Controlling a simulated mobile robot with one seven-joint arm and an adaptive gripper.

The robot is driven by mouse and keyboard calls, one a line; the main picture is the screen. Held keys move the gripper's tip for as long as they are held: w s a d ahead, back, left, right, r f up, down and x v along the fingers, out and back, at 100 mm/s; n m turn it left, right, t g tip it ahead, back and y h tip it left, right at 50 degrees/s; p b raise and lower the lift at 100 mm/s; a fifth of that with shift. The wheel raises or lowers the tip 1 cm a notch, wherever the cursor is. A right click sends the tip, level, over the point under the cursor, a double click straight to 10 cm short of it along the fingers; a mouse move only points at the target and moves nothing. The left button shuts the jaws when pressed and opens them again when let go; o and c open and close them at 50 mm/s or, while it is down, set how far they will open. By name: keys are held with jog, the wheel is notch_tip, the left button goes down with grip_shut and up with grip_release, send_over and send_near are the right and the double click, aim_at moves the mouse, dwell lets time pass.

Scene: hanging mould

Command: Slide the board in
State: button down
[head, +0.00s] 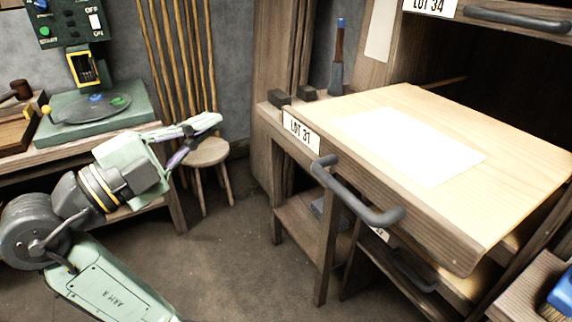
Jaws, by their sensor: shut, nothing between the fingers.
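The board (437,112) is a pale wooden slab with a white sheet (410,146) on top. It juts out of a dark wooden rack at the right. Its front edge carries a "LOT 37" label (301,133) and a dark grey bar handle (352,194). My gripper (216,121) is shut and empty. It is left of the board, apart from the handle, in front of the round stool as seen here.
Above is another board front labelled "LOT 34" (430,4) with its own handle (517,18). A small wooden stool (207,153) stands behind my gripper. A bench with a green machine (95,112) is at the left. Bare floor (225,250) lies between my arm and the rack.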

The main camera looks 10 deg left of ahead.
aim_at(423, 107)
jog(key=s+d+f+m+g+h, duration=0.2)
jog(key=s+d+f+m+g, duration=0.15)
jog(key=s+m+g, duration=0.2)
jog(key=shift+m+t, duration=0.25)
jog(key=p+x, duration=0.1)
jog(key=x, duration=0.3)
jog(key=p+x, duration=0.1)
jog(key=x, duration=0.3)
jog(key=p+x, duration=0.2)
jog(key=x, duration=0.2)
jog(key=shift+w+d+f, duration=0.15)
jog(key=shift+w+f, duration=0.15)
jog(key=shift+w, duration=0.15)
jog(key=shift+w+d+f, duration=0.1)
jog(key=shift+w+d, duration=0.35)
jog(key=shift+d, duration=0.05)
jog(key=b+x, duration=0.8)
jog(key=x, duration=1.9)
jog(key=shift+x, duration=0.8)
